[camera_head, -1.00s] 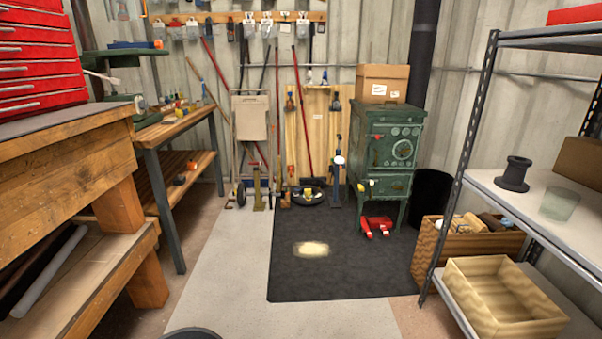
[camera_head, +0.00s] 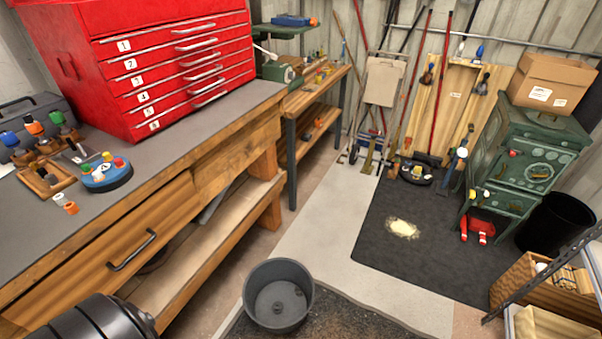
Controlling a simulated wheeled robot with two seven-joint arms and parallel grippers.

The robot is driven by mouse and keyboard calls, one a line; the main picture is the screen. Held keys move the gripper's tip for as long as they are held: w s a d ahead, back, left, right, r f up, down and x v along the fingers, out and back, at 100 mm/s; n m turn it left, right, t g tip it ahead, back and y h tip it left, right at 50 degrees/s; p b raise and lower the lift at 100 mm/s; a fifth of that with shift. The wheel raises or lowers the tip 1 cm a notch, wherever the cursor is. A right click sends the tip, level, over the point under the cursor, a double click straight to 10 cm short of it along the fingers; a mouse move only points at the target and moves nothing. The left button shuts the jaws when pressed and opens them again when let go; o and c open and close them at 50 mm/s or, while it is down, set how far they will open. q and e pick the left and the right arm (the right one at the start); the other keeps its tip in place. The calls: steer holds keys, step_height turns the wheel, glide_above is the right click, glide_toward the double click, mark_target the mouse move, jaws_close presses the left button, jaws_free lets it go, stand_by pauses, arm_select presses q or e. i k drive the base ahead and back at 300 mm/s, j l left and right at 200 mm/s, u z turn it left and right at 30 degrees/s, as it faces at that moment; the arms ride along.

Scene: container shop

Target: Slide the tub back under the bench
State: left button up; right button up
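A dark grey round tub (camera_head: 278,296) stands upright on the floor at the bottom centre, on or beside a dark speckled mat. Its inside looks empty apart from small dark marks on the bottom. The wooden bench (camera_head: 150,252) with a grey top runs along the left, to the left of the tub. Its lower shelf (camera_head: 190,262) shows below the drawer front. The floor space beneath the bench is mostly hidden. A black rounded part of my own body shows at the bottom left. Neither gripper is in view.
A red tool chest (camera_head: 165,70) stands on the bench, with small tools and a blue round holder (camera_head: 107,175) in front. A green stove (camera_head: 525,165) and black bin (camera_head: 553,222) are at the right. A pale spill (camera_head: 403,229) lies on the dark mat (camera_head: 440,215). Pale floor beyond the tub is clear.

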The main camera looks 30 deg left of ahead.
mark_target(273, 280)
steer(key=u, duration=1.2)
